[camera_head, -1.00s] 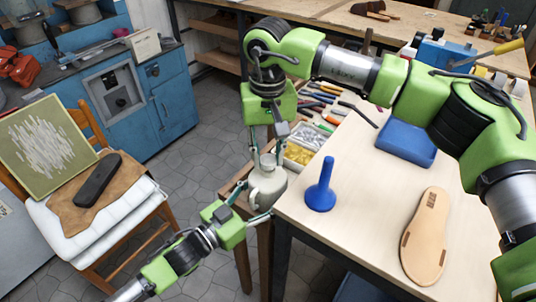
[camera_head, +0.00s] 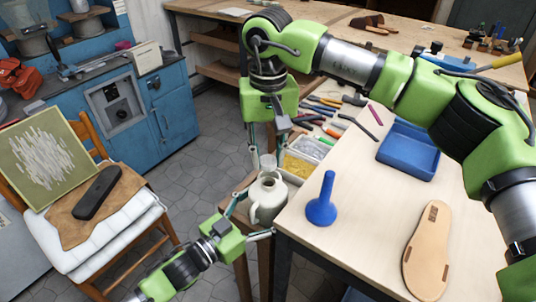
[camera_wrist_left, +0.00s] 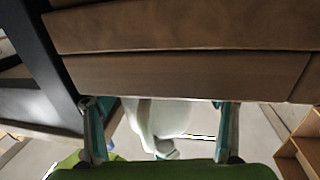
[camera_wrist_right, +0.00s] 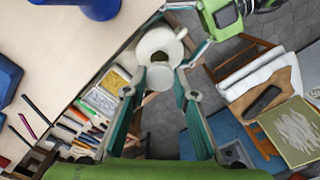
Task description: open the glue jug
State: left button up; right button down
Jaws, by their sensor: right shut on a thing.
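The cream glue jug (camera_head: 267,203) is upright beside the near left corner of the workbench, its mouth uncovered. The pale round stopper (camera_head: 268,162) is just above the mouth, between the fingers of my right gripper (camera_head: 265,156), which is shut on it. In the right wrist view the stopper (camera_wrist_right: 160,76) shows apart from the jug (camera_wrist_right: 158,42). My left gripper (camera_head: 251,219) is low at the jug's side, with a finger on either side of its body. In the left wrist view, gaps show between the fingers and the jug (camera_wrist_left: 160,118). What supports the jug is partly hidden.
A blue funnel (camera_head: 322,205), a sandal sole (camera_head: 427,252) and a blue tray (camera_head: 408,148) are on the workbench (camera_head: 360,235). Several tools and a parts box (camera_head: 302,160) lie behind the jug. A chair (camera_head: 110,236) with a cushion stands at left.

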pick_arm(q)
jog(key=shift+s, duration=0.15)
jog(key=v, duration=1.1)
jog(key=shift+s+a, duration=0.15)
jog(key=shift+a, duration=0.2)
